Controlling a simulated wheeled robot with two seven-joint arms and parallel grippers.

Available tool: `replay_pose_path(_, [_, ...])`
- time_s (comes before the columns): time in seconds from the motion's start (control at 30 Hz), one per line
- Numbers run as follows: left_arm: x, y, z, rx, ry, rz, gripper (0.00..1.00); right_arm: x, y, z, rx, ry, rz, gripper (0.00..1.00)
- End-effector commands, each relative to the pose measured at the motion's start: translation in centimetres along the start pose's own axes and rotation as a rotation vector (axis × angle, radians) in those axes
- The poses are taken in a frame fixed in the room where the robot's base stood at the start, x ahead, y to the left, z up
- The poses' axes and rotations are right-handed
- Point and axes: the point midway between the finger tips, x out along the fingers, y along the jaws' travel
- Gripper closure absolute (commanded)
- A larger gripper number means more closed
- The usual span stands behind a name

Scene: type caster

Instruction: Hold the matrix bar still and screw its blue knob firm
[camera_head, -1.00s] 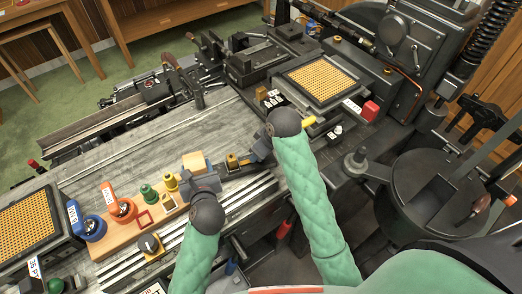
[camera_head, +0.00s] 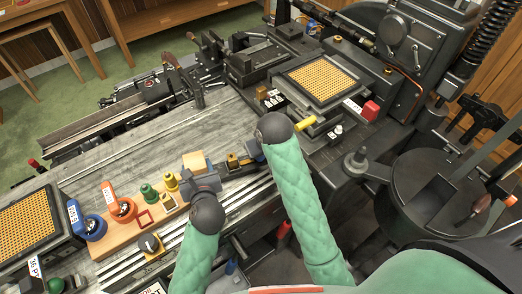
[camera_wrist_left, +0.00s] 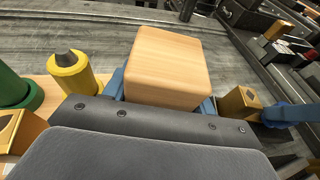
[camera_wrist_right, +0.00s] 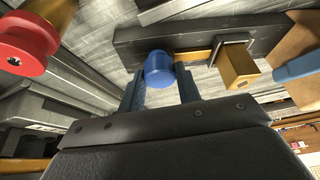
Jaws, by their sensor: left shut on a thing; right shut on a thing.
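The matrix bar (camera_wrist_right: 135,48) is a dark bar with a small brass block (camera_wrist_right: 238,68) on it and a blue knob (camera_wrist_right: 159,70) at one end. My right gripper (camera_wrist_right: 160,88) is shut on the blue knob, with a finger on each side. In the head view the right gripper (camera_head: 254,150) hides the knob, and the brass block (camera_head: 232,161) shows to its left. My left gripper (camera_wrist_left: 165,92) is shut on a pale wooden block (camera_wrist_left: 168,62), which also shows in the head view (camera_head: 194,162). How this block joins the bar is hidden.
A wooden board (camera_head: 120,239) left of the grippers carries orange, green and yellow pieces; a blue piece (camera_head: 92,228) stands beside it. A yellow-filled grid tray (camera_head: 320,82) lies on the machine at the back right. The grey bench (camera_head: 160,140) behind the grippers is clear.

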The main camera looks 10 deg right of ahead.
Motion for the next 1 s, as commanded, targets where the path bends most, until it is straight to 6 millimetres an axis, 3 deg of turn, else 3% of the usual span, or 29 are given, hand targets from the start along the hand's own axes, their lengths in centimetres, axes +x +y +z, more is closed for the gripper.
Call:
replay_pose_path(0.4, [-0.01,0.02,-0.01,0.001,0.000,0.000,0.67,-0.05,-0.14,-0.10,0.226,0.003,0.092,0.90])
replay_pose_path(1.0, [-0.02,0.02,-0.03,0.001,0.001,0.000,0.67,-0.09,-0.09,-0.12,0.277,0.004,0.115,0.90])
